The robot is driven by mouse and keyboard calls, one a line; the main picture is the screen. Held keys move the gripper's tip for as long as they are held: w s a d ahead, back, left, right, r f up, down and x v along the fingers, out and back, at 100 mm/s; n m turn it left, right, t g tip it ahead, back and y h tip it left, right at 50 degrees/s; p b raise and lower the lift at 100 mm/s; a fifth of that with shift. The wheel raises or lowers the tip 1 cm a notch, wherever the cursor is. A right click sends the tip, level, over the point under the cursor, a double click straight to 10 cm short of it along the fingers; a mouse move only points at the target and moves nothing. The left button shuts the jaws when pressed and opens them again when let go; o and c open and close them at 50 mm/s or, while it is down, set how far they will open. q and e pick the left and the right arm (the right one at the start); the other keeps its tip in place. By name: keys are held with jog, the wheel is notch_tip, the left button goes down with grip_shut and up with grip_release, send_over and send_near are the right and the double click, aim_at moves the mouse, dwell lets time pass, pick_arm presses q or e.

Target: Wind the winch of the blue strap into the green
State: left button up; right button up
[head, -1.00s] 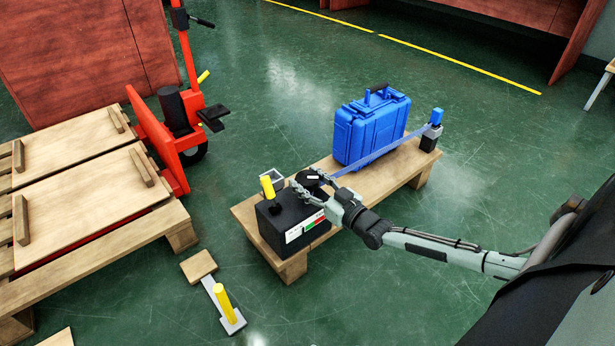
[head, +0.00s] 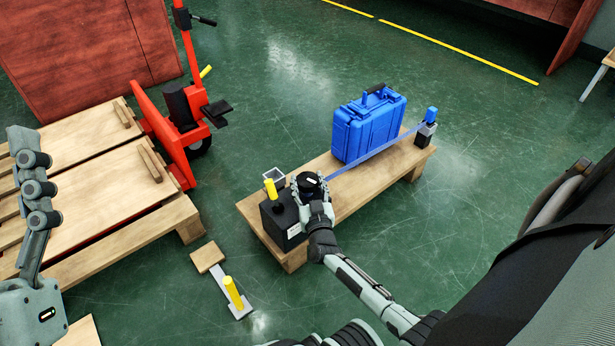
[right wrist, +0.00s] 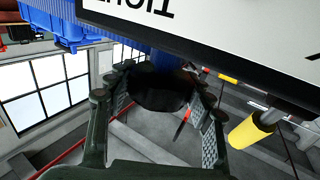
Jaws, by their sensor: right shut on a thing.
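The winch (head: 272,222) is a black box on the near left end of a wooden bench, with a black round knob on top. The knob shows dark in the right wrist view (right wrist: 165,88). My right gripper (head: 311,186) is shut on the knob, fingers on either side. The blue strap (head: 342,169) runs from the winch past a blue case (head: 368,128) to a small post (head: 426,133). The front label (head: 293,231) is mostly hidden by my gripper; its green part does not show. Only part of my left gripper (head: 28,180) is in view, away from the bench.
A yellow-handled lever (head: 270,190) stands on the winch's left side. A wooden pallet (head: 110,245) and red lift truck (head: 165,140) stand left. Green floor is clear behind.

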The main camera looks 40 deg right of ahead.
pick_arm(q)
jog(key=shift+w+d+f+g, duration=0.2)
jog(key=shift+w+f+g, duration=0.2)
jog(key=shift+g, duration=0.2)
pick_arm(e)
jog(key=shift+m+g+h, duration=0.3)
jog(key=shift+m+h, duration=0.2)
jog(key=shift+h, duration=0.2)
jog(key=o, duration=1.2)
pick_arm(q)
jog(key=shift+s, duration=0.1)
